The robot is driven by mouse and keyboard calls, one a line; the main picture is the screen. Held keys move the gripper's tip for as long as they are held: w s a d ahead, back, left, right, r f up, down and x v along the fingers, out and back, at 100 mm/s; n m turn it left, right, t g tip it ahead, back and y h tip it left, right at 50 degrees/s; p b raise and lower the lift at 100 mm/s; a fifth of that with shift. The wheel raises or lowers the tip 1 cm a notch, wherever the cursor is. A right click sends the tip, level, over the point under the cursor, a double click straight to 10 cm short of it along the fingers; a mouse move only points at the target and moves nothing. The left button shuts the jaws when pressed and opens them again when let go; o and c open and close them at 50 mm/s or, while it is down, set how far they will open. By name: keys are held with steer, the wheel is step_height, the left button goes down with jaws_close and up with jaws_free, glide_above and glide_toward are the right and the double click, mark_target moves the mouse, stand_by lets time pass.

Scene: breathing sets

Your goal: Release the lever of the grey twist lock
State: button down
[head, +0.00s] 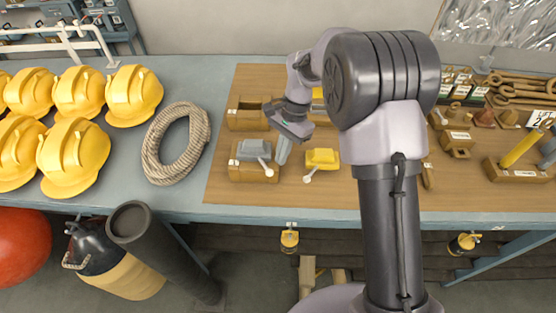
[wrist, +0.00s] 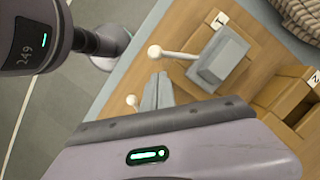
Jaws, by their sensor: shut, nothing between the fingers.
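The grey twist lock (head: 253,149) sits on a wooden block near the front left of the wooden board. Its lever ends in a white ball (head: 268,172) that points toward the front right. In the wrist view the grey lock (wrist: 221,62) and its lever ball (wrist: 155,51) are both in plain sight. My gripper (head: 283,152) is shut and empty, just to the right of the grey lock. In the wrist view its fingertips (wrist: 158,88) are together below the lever, apparently apart from it.
A yellow lock (head: 322,157) with a white-balled lever stands right of my gripper. A wooden block (head: 247,113) is behind the grey lock. A rope coil (head: 176,144) and yellow helmets (head: 73,156) lie to the left. My arm hides part of the board.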

steer(key=shift+s+a+f, duration=0.15)
steer(key=shift+s+a, duration=0.4)
steer(key=shift+s, duration=0.05)
